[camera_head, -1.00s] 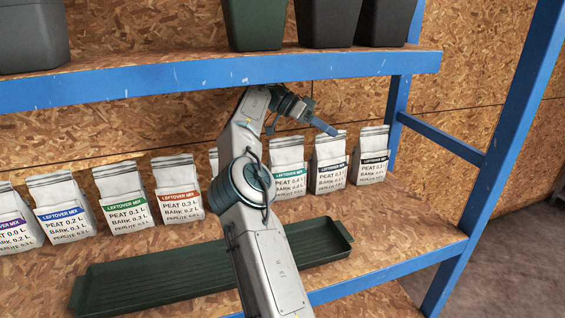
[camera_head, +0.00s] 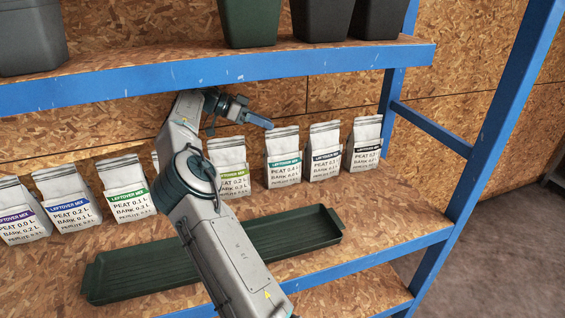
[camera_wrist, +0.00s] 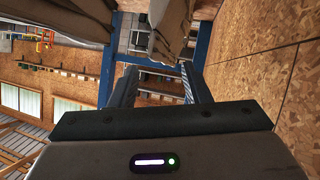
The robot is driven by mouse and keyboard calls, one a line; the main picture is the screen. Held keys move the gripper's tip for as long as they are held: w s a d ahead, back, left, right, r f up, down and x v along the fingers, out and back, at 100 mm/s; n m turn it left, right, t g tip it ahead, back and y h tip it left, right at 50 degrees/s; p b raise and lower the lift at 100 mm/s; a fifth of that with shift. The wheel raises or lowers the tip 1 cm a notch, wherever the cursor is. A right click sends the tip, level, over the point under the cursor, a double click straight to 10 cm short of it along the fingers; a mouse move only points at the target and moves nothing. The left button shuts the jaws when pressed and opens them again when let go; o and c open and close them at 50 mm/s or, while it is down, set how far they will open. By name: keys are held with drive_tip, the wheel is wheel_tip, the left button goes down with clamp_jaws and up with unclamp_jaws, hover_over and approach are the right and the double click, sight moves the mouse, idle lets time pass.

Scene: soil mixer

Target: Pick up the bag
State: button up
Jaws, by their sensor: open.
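Several white paper bags with folded tops and colored LEFTOVER MIX labels stand in a row on the middle shelf. In the head view they include a teal-label bag (camera_head: 283,158), a black-label bag (camera_head: 365,145), a dark-label bag (camera_head: 325,153), a yellow-green-label bag (camera_head: 228,166), a green-label bag (camera_head: 125,188), a blue-label bag (camera_head: 66,198) and a purple-label bag (camera_head: 20,212). Another is mostly behind my arm. My gripper (camera_head: 266,123) is above and near the teal-label bag's top. In the wrist view my gripper (camera_wrist: 160,78) is open with nothing clearly between its fingers.
A long dark green tray (camera_head: 290,238) lies on the shelf in front of the bags. The blue upper shelf edge (camera_head: 130,85) is close above my gripper, with pots (camera_head: 320,20) on that shelf. A blue post (camera_head: 500,110) stands at the right.

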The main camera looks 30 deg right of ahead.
sight(277, 129)
drive_tip(key=shift+x, duration=2.35)
drive_tip(key=shift+a, duration=0.1)
clamp_jaws()
drive_tip(key=shift+f, duration=0.1)
